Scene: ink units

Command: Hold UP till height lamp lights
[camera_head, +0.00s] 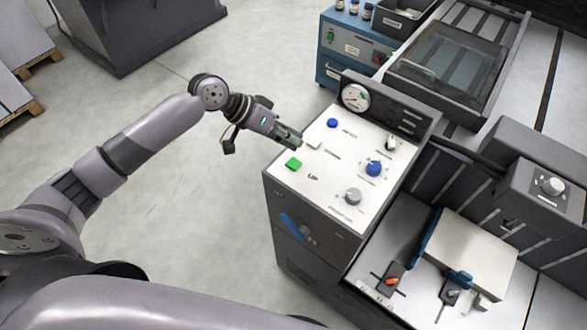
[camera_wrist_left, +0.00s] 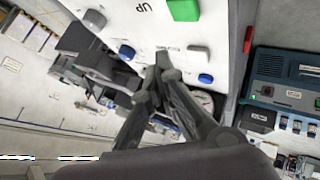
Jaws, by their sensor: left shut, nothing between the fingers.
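The control panel (camera_head: 325,195) is a white sloping top on a dark cabinet. A green square button (camera_head: 293,164) sits at its left edge with the label UP beside it; it also shows at the top of the left wrist view (camera_wrist_left: 184,10). A pale square piece (camera_head: 314,143) sits behind it, also in the left wrist view (camera_wrist_left: 198,53). I cannot tell which part is the height lamp or whether it is lit. My left gripper (camera_head: 298,142) is shut and empty, its tips over the panel's left edge near the pale piece. Contact cannot be told. My right gripper is not in view.
A blue round button (camera_head: 332,122), a blue knob (camera_head: 374,168) and a grey knob (camera_head: 352,196) are also on the panel. A gauge (camera_head: 355,97) stands at its back. A paper block (camera_head: 465,255) lies on the machine bed at right.

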